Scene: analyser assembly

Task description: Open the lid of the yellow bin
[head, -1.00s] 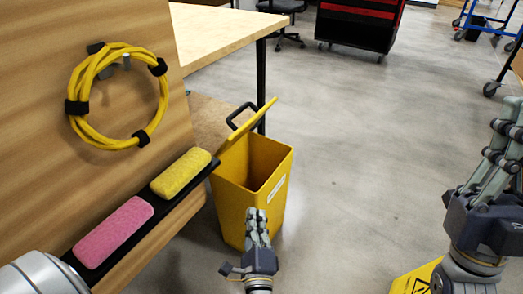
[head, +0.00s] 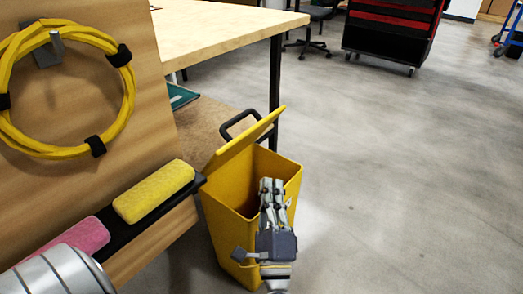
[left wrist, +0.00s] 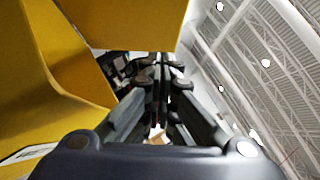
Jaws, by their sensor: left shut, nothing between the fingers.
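The yellow bin (head: 228,225) stands on the floor beside the wooden board. Its yellow lid (head: 243,143) is raised and tilted up at the left side of the mouth, and the dark inside shows. My left gripper (head: 272,184) is shut and empty, its fingers in front of the bin's mouth and hiding part of it. I cannot tell whether it touches the bin. In the left wrist view the shut fingers (left wrist: 160,68) point up the middle, with yellow bin surfaces (left wrist: 45,75) at the left and top. My right gripper is out of view.
A black ledge (head: 128,230) holds a yellow sponge (head: 154,191) and a pink sponge (head: 72,240). A coiled yellow cable (head: 128,95) hangs on the board. A black handle (head: 236,122) stands behind the lid, near a table (head: 215,25).

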